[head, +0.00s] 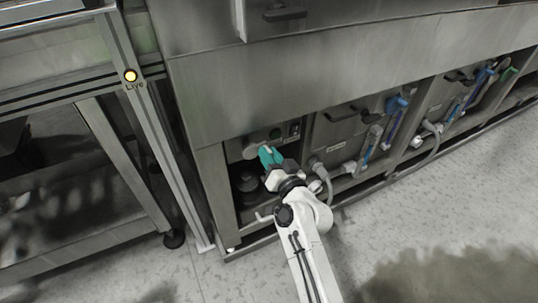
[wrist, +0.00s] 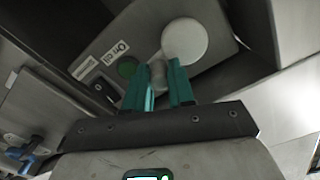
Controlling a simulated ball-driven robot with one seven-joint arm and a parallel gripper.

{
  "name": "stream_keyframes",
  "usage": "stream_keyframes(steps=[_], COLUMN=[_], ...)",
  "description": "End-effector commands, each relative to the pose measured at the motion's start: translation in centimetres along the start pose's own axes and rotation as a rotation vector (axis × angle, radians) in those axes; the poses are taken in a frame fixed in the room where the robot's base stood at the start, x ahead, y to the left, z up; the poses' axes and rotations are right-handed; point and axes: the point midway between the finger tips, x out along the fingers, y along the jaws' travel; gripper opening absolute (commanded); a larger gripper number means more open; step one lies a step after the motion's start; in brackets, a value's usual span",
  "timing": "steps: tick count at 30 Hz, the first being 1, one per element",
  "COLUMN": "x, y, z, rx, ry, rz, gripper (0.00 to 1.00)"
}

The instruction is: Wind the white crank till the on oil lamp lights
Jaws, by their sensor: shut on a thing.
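The white crank shows in the wrist view as a pale round disc (wrist: 185,41) with a short grey handle (wrist: 158,73) beside it. My gripper (wrist: 163,80) has its teal fingers on either side of that handle and is shut on it. In the head view my gripper (head: 267,152) reaches into the low left bay of the machine, covering part of the crank. The on oil lamp (wrist: 127,68) is a round dark green disc next to the "On oil" label (wrist: 115,53). It looks dull, not glowing. It also shows small in the head view (head: 275,134).
A yellow lamp marked "Live" (head: 131,76) glows on the frame post at left. To the right are bays with grey boxes (head: 341,130), hoses and blue handles (head: 396,104). A steel panel (head: 240,85) overhangs the bay. The pale floor in front is clear.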

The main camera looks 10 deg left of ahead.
Motion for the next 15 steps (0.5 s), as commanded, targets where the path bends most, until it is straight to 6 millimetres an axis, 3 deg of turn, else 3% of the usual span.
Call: stream_keyframes(steps=[15], x=[0.0], y=[0.6], z=[1.5], rx=[0.388], ry=[-0.002], rz=[0.002], gripper=[0.00])
